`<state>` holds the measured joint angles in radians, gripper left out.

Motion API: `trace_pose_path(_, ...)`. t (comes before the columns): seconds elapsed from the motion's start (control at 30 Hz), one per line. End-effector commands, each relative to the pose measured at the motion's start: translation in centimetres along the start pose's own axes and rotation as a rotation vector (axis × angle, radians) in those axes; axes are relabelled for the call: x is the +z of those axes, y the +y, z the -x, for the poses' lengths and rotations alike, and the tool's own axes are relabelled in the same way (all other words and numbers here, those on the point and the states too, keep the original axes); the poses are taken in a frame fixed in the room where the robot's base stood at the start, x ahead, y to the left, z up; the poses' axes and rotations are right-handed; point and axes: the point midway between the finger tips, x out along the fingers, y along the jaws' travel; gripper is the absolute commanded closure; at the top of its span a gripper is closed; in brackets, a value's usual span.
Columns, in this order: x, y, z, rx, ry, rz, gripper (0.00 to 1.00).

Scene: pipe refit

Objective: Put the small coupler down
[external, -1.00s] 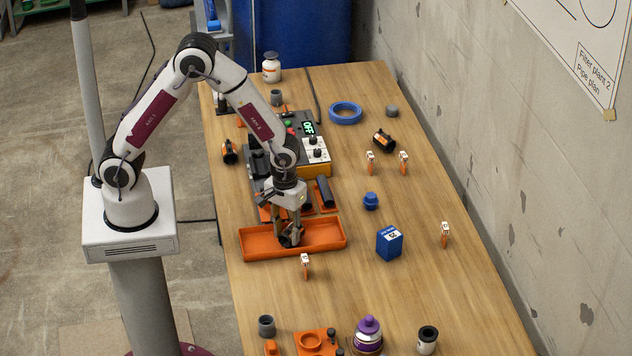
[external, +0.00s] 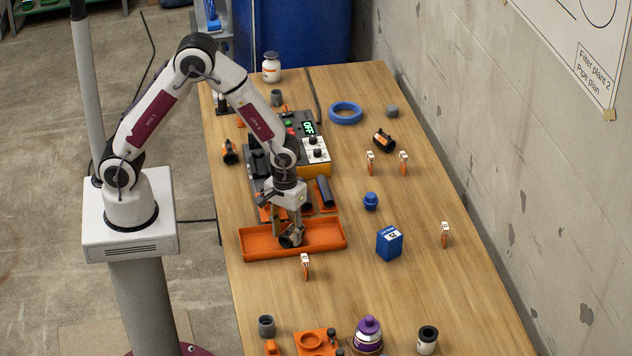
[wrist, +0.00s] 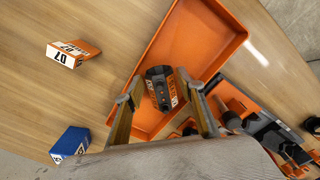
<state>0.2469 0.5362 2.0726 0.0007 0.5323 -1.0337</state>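The small coupler (wrist: 162,89) is a short dark cylinder with orange and white markings. It sits between the two fingertips of my gripper (wrist: 161,76) in the wrist view. The fingertips appear to meet its sides, so my gripper looks shut on it. In the external view my gripper (external: 290,229) points down into a long orange tray (external: 330,227), with the coupler (external: 289,240) low inside the tray's walls. I cannot tell whether the coupler touches the tray floor. The tray (wrist: 212,40) also shows beneath the coupler in the wrist view.
An orange tag stand (external: 306,267) stands just in front of the tray. A blue box (external: 389,243) and a blue fitting (external: 371,201) are to its right.

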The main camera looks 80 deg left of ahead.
Motion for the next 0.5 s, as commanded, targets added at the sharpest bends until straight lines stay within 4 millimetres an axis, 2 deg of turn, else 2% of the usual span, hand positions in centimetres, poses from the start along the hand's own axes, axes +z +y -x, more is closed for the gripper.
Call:
trace_pose_path(0.27, 0.0, 0.1, 2.1, 0.002, 0.001, 0.000, 0.62)
trace_pose_path(0.5, -0.1, 0.1, 5.3, 0.004, 0.003, 0.000, 0.62)
